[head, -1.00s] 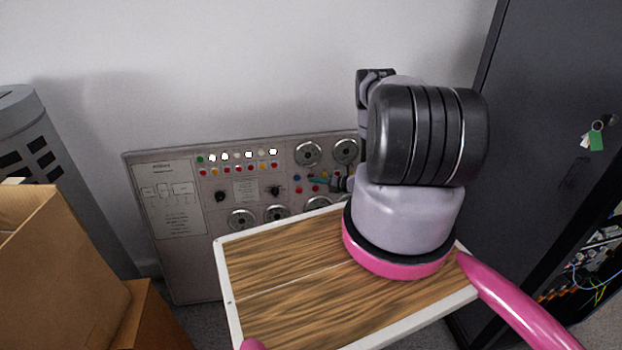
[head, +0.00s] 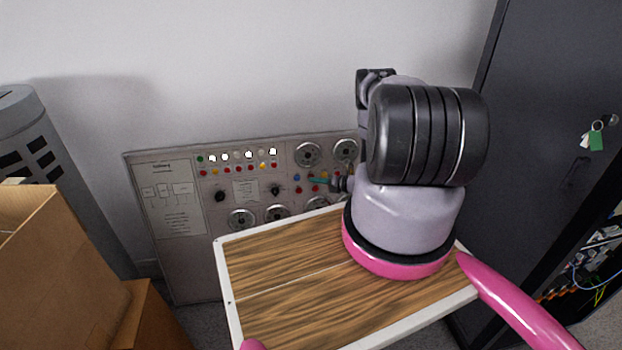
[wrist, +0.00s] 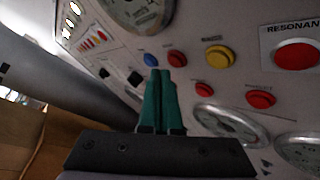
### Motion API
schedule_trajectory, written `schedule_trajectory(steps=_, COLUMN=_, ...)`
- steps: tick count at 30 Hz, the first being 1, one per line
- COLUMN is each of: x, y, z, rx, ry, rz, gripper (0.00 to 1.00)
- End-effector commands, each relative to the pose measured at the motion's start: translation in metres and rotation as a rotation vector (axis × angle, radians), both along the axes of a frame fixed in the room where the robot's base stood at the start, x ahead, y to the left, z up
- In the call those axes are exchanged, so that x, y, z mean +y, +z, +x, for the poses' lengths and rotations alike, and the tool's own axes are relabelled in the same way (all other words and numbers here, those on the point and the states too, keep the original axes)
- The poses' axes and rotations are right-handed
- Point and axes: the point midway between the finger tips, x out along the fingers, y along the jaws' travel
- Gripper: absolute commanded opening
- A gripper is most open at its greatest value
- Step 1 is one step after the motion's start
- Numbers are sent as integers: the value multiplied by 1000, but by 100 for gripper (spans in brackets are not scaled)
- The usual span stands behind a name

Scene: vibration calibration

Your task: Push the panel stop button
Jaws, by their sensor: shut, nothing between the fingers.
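The grey control panel (head: 180,270) leans at the wall in the head view. In the wrist view it carries a blue button (wrist: 150,59), a red button (wrist: 177,58), a yellow button (wrist: 220,56), a lower red button (wrist: 218,88), another red button (wrist: 261,99) and a large red button (wrist: 296,55) under a partly cut-off "RESONAN" label. I cannot read which one is the stop button. My gripper (wrist: 160,72) has green fingers, shut and empty, with tips just below the blue and first red buttons in the picture. Contact cannot be told. The gripper (head: 318,181) is small in the head view.
Round dials (head: 308,154) surround the buttons. A dark cabinet (head: 540,130) with keys stands at the right. Cardboard boxes (head: 60,260) and a grey bin (head: 50,150) stand at the left. My arm hides the panel's right part.

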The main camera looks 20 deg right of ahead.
Motion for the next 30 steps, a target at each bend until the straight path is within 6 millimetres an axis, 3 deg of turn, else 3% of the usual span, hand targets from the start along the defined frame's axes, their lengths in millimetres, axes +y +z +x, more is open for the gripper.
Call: schedule_trajectory(steps=30, x=-2, y=-1, z=8, rx=0, ry=0, rz=0, gripper=0)
